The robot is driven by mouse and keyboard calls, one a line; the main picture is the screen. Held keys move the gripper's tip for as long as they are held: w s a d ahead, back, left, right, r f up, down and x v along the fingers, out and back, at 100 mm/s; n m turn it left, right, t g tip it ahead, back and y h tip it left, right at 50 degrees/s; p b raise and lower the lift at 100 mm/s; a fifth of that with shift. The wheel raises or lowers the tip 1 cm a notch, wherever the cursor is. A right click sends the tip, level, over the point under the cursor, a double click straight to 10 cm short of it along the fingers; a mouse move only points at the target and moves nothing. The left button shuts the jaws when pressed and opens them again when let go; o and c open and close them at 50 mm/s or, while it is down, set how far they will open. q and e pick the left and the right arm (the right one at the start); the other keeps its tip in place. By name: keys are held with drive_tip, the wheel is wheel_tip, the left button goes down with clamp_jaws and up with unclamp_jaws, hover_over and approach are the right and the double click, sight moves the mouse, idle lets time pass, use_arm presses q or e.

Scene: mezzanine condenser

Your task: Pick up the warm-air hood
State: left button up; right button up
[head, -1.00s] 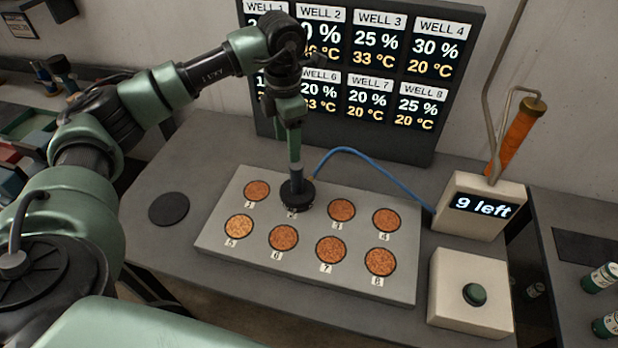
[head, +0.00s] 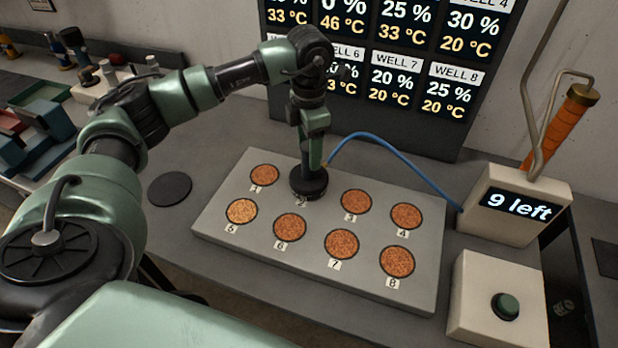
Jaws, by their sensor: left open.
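The warm-air hood (head: 309,184) is a round black cap with a blue hose running from it. It sits over well 2 in the back row of the grey well plate (head: 232,215) and hides that well. My left gripper (head: 314,152) points straight down at the top of the hood. It is open, with its fingertips at the hood's upper part; the picture is too small to show whether they touch it. My right gripper is not in view.
A flat black disc (head: 170,189) lies on the bench left of the plate. The blue hose (head: 405,163) arcs to a beige box (head: 505,208) reading "9 left". A box with a green button (head: 506,306) stands front right. The well display (head: 400,60) stands behind.

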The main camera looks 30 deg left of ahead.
sight(308, 165)
use_arm(q)
wheel_tip(308, 165, down, 5)
drive_tip(key=shift+s+a+r+p, duration=0.1)
drive_tip(key=shift+s+r+p, duration=0.1)
drive_tip(key=shift+p, duration=0.85)
drive_tip(key=shift+w+f, duration=0.1)
drive_tip(key=shift+f, duration=0.45)
drive_tip(key=shift+r, duration=0.1)
clamp_jaws()
